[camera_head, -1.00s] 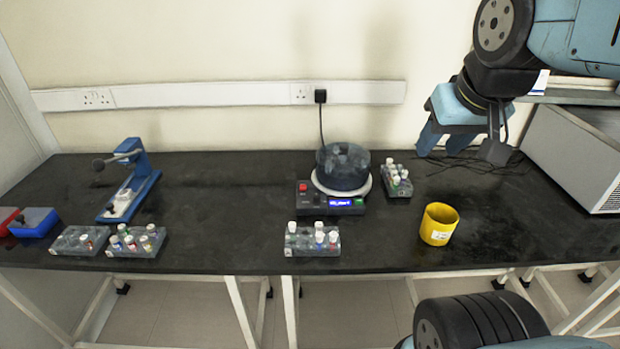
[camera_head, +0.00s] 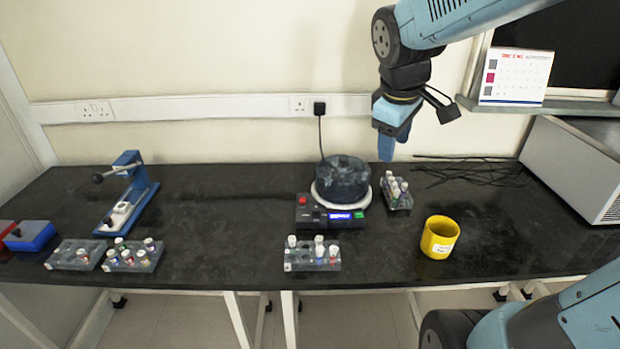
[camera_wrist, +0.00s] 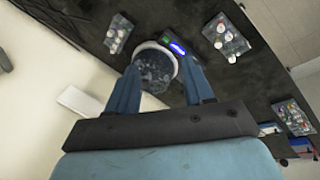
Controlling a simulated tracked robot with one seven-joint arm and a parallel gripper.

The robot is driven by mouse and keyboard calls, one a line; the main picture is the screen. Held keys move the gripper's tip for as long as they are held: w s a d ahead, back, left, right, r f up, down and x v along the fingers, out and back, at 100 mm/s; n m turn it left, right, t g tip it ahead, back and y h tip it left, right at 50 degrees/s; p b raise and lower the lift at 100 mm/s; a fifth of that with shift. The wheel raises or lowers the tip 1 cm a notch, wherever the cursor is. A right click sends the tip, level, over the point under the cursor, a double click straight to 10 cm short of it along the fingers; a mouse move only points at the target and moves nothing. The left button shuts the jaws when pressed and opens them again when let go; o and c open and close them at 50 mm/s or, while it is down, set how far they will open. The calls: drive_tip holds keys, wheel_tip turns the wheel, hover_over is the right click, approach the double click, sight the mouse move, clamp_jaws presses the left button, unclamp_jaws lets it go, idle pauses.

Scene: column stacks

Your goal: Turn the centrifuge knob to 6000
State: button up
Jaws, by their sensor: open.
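The centrifuge (camera_head: 343,182) stands at the middle of the black bench, with a dark translucent round lid on a white ring. Its front panel has a red button at the left, a lit blue display (camera_head: 341,216) and a green part at the right. No knob can be made out clearly at this size. My gripper (camera_head: 386,150) is in the air behind and right of the centrifuge, pointing down. In the wrist view my gripper (camera_wrist: 157,82) has its two blue fingers apart with nothing held. The centrifuge (camera_wrist: 155,68) appears beyond and between the fingers.
A tube rack (camera_head: 397,193) stands close right of the centrifuge and another rack (camera_head: 312,257) in front. A yellow cup (camera_head: 439,237) is at the right front. A blue press-like tool (camera_head: 128,195) and more racks are at the left. A grey box (camera_head: 575,165) is at the far right.

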drive_tip(key=w+a+f+n+g, duration=0.2)
drive_tip(key=w+a+f+n, duration=0.45)
drive_tip(key=w+n, duration=0.2)
drive_tip(key=n+g+y, duration=0.1)
drive_tip(key=n+y, duration=0.1)
drive_tip(key=n, duration=0.7)
hover_over(316, 208)
wheel_tip(316, 208, down, 8)
wheel_tip(316, 208, down, 14)
drive_tip(key=shift+r, duration=0.15)
drive_tip(key=shift+d, duration=0.1)
drive_tip(key=shift+c, duration=0.3)
clamp_jaws()
